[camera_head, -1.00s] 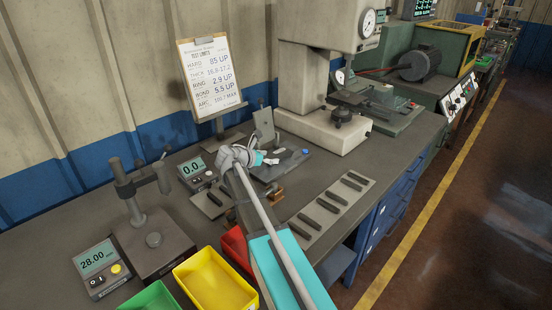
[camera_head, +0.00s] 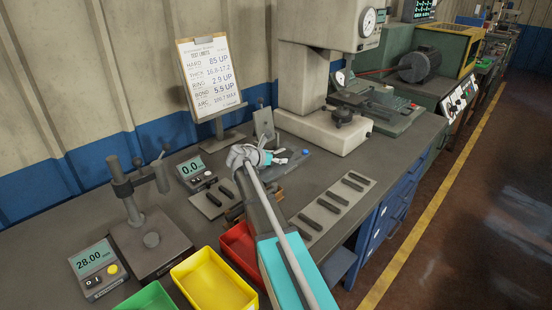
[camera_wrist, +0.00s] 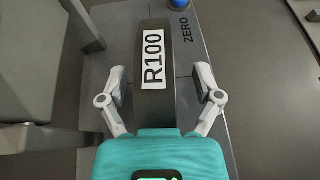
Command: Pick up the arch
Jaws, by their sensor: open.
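The arch appears to be the dark curved piece with a white R100 label (camera_wrist: 152,92) in the wrist view. It lies over a grey plate (camera_wrist: 213,92) marked ZERO, with a blue button at its far end. My gripper (camera_wrist: 160,73) is open, with one finger on each side of the dark piece and visible gaps between fingers and piece. In the head view my gripper (camera_head: 264,156) is low over the same plate (camera_head: 292,161), and its wrist and arm hide most of the arch. The arch's full shape and height are not clear.
An upright grey plate (camera_head: 263,124) stands just behind my gripper. A display box (camera_head: 192,172) is at its left. A flat tray with several dark strips (camera_head: 332,205) lies to the right. Red (camera_head: 240,245), yellow (camera_head: 212,282) and green (camera_head: 150,298) bins stand in front.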

